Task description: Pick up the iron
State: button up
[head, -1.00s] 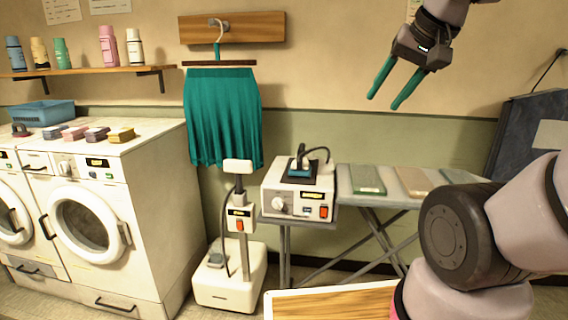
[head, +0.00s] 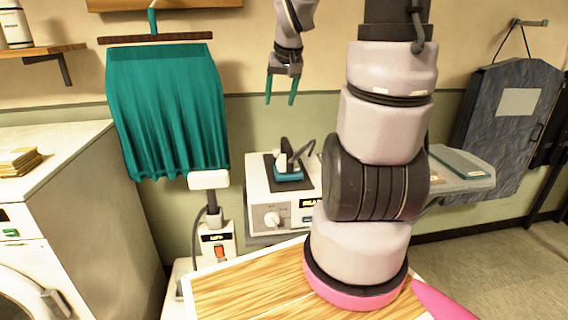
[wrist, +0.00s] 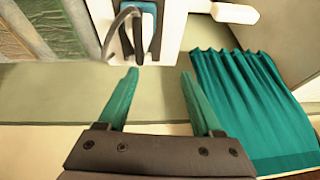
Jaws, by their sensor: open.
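The iron (head: 288,171) has a blue-teal body and a dark handle. It rests on a dark pad on top of a white station box (head: 262,198). A dark cord loops from it. My gripper (head: 281,101) is open and empty, fingers pointing down, above the iron and apart from it in the head view. In the wrist view the iron (wrist: 138,32) shows at the top, beyond the fingertips of my gripper (wrist: 160,75), slightly left of centre. Its front end is partly cut off by the frame edge there.
A teal skirt (head: 168,110) hangs left of my gripper. A white steamer head (head: 208,180) stands between skirt and station. My arm hides much of the ironing board (head: 462,170). A white washer (head: 60,190) is at left, a dark garment bag (head: 508,125) at right.

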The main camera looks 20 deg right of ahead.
jog(key=y, duration=0.1)
send_over(285, 143)
jog(key=s, duration=0.3)
notch_tip(285, 143, down, 13)
jog(key=shift+d+f, duration=0.15)
jog(key=shift+f, duration=0.05)
jog(key=x, duration=0.5)
jog(key=shift+d+x, duration=0.15)
jog(key=shift+x, duration=1.35)
jog(key=shift+d+x, duration=0.2)
jog(key=shift+x, duration=1.25)
jog(key=shift+s, duration=0.1)
grip_shut()
